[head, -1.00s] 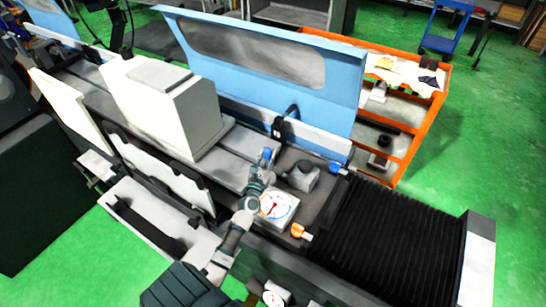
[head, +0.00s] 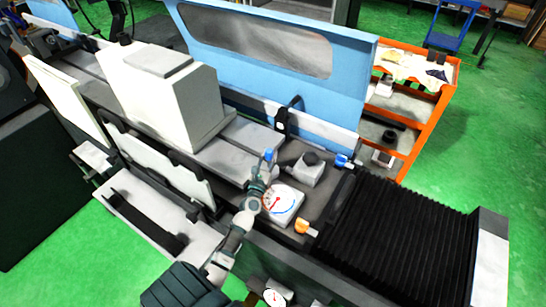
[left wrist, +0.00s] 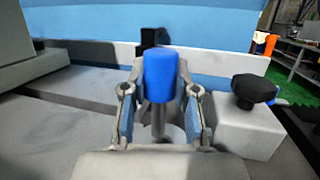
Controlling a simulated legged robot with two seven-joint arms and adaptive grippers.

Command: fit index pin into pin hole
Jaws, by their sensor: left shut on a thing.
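The index pin has a blue cap (left wrist: 162,76) and a grey shaft (left wrist: 158,117). It stands roughly upright between the fingers of my left gripper (left wrist: 163,112), which is shut on it. A pale round surface (left wrist: 175,135) lies below the shaft in the left wrist view. The pin hole itself is not clearly visible, and I cannot tell whether the shaft's tip touches anything. My right gripper is not in view.
A white dial plate (head: 285,205) with a red needle lies right of my gripper. A grey block with a black knob (left wrist: 254,90) stands close on the right. An orange-tipped part (head: 303,228), black bellows (head: 398,230) and a blue guard (head: 348,75) are nearby.

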